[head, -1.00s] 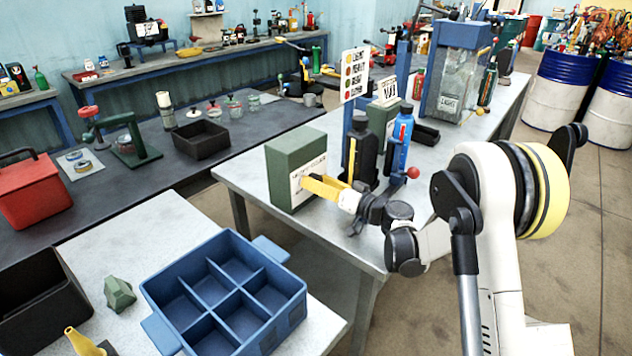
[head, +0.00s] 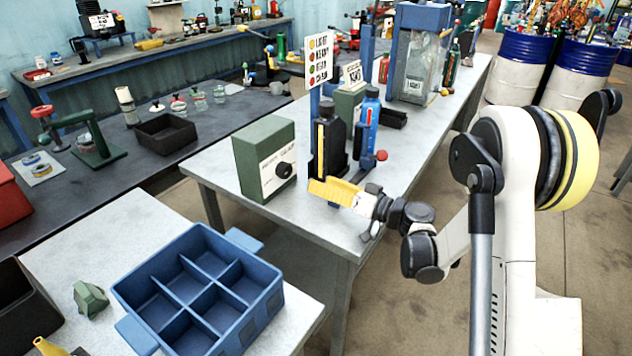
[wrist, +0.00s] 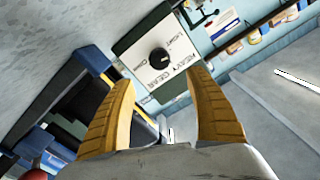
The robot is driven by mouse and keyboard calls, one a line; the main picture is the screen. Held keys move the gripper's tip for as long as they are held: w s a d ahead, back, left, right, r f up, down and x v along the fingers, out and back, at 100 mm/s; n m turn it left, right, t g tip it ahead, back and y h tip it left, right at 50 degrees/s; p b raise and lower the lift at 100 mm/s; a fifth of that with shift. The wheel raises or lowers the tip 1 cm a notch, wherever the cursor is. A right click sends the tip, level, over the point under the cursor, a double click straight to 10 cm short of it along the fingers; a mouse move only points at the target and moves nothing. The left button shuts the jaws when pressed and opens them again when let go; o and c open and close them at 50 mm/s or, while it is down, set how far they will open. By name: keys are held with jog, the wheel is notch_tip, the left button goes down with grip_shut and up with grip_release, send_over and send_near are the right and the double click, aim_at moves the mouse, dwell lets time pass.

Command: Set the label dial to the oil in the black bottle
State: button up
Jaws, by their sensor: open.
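The label dial is a black knob (head: 285,169) on the white face of a green box (head: 262,150). In the wrist view the knob (wrist: 159,57) has words around it, including LIGHT, HEAVY, GEAR and CHAIN; its pointer is too small to read surely. The black bottle (head: 336,143), with a yellow strip, stands upright right of the box, beside a blue bottle (head: 368,118). My gripper (head: 312,187), with yellow fingers, is open and empty, in front of the black bottle and apart from the knob. In the wrist view the knob lies beyond and between the fingertips (wrist: 162,76).
A sign with coloured dots and oil names (head: 318,62) stands behind the bottles. A blue divided crate (head: 128,292) sits on the near table. A clear-walled tank with a blue top (head: 420,55) stands farther back. The tabletop before the box is clear.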

aim_at(288, 171)
jog(key=m, duration=0.3)
jog(key=m+p, duration=0.1)
jog(key=m, duration=0.2)
jog(key=shift+a+r, duration=0.1)
jog(key=shift+a, duration=0.1)
jog(key=m+p, duration=0.1)
jog(key=m, duration=0.5)
jog(key=shift+w+a, duration=0.1)
jog(key=m+p, duration=0.1)
jog(key=m, duration=0.5)
jog(key=shift+a, duration=0.15)
jog(key=m, duration=0.4)
jog(key=shift+a, duration=0.1)
jog(key=shift+w+a+f+m, duration=0.2)
jog(key=shift+m, duration=0.1)
jog(key=b+x, duration=0.3)
jog(key=x, duration=0.7)
jog(key=shift+w+a, duration=0.1)
jog(key=shift+a, duration=0.05)
jog(key=c, duration=1.2)
